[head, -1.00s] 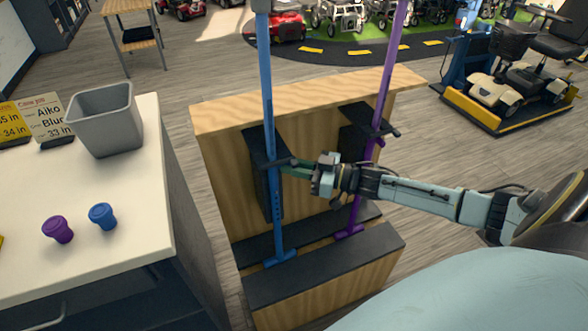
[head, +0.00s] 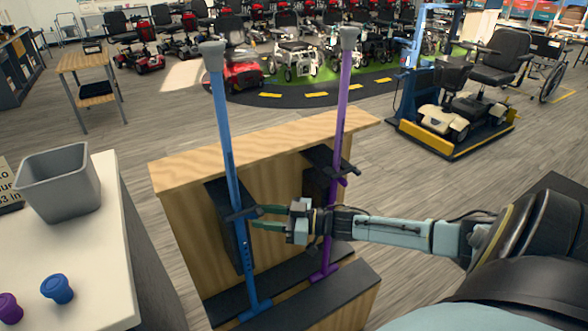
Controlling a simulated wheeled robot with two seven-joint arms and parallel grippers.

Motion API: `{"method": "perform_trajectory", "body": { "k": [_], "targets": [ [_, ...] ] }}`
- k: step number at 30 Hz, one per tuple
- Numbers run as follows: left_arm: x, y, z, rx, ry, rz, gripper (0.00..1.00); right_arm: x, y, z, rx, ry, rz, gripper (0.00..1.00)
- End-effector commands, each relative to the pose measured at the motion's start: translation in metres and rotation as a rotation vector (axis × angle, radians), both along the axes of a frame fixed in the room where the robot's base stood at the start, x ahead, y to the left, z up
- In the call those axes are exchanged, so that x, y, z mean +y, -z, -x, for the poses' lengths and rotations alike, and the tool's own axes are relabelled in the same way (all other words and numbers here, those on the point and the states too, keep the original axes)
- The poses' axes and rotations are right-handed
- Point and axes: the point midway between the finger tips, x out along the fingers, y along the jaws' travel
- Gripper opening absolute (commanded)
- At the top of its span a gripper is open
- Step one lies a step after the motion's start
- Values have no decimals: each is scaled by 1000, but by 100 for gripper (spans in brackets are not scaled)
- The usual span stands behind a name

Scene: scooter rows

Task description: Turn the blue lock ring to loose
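A blue pole (head: 223,130) with a grey top stands upright in a wooden rack on the left. The blue lock ring (head: 240,214) sits around its lower half, with a dark lever sticking out to the right. My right gripper (head: 256,217) comes in from the right at the ring's height. Its two green fingers are apart, one above the other, with their tips close to the ring's right side. I cannot tell whether they touch it. My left gripper is out of view.
A purple pole (head: 338,130) stands right of the blue one, behind my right gripper. The wooden rack (head: 270,148) holds both. A white table (head: 95,245) on the left carries a grey bin (head: 60,185), a blue cap (head: 57,288) and a purple cap (head: 9,308).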

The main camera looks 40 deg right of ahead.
Motion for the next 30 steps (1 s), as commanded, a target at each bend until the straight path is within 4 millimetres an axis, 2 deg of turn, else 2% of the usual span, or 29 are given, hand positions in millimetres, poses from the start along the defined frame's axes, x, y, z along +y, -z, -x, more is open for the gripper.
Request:
{"method": "perform_trajectory", "body": {
  "k": [9,15,21,30],
  "targets": [
    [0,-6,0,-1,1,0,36,-40,0,53,5,0,3,36],
    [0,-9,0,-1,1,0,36,-60,0,79,4,0,2,36],
    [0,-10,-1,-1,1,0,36,-70,0,92,2,0,1,36],
    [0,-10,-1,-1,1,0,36,-71,0,93,-1,0,1,36]
  ]
}}
